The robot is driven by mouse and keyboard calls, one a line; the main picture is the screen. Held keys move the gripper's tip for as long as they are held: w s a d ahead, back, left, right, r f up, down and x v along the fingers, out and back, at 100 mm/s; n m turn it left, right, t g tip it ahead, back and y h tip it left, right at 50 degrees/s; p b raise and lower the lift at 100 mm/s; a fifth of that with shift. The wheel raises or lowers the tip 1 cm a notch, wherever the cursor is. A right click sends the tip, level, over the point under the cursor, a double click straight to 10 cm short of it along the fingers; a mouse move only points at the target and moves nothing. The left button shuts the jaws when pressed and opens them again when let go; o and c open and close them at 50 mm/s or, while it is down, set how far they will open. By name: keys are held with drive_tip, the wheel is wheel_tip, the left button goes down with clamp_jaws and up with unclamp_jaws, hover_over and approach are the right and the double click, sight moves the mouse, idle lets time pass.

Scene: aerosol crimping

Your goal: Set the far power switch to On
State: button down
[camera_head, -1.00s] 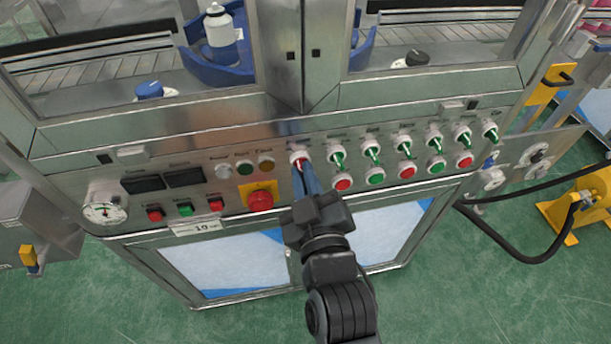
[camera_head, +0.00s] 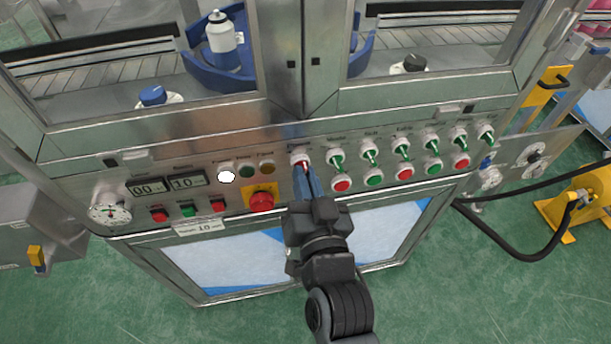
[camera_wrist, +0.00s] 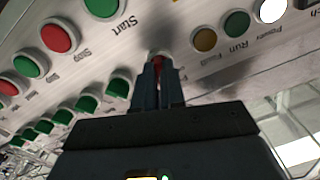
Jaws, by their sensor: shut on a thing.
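The red-handled power switch (camera_head: 299,157) is the leftmost in a row of rotary switches on the machine's front panel. My gripper (camera_head: 306,181) is shut on its red handle, with the blue fingers on both sides of it. In the wrist view the red handle (camera_wrist: 159,63) shows between the fingertips of my gripper (camera_wrist: 158,75); the fingers hide part of the switch. The white power lamp (camera_head: 226,177) is lit, and it also glows in the wrist view (camera_wrist: 271,10). The two displays (camera_head: 166,185) show digits.
Several green-handled switches (camera_head: 370,154) run to the right, with red and green buttons (camera_head: 375,180) below. A red emergency stop button (camera_head: 261,200) on a yellow plate is left of my gripper.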

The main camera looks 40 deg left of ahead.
drive_tip(key=shift+m, duration=1)
drive_tip(key=c, duration=1.2)
unclamp_jaws()
drive_tip(key=shift+d, duration=0.1)
drive_tip(key=b+v, duration=0.1)
drive_tip(key=v, duration=0.6)
drive_tip(key=shift+s+d+b, duration=0.2)
drive_tip(key=shift+b, duration=0.2)
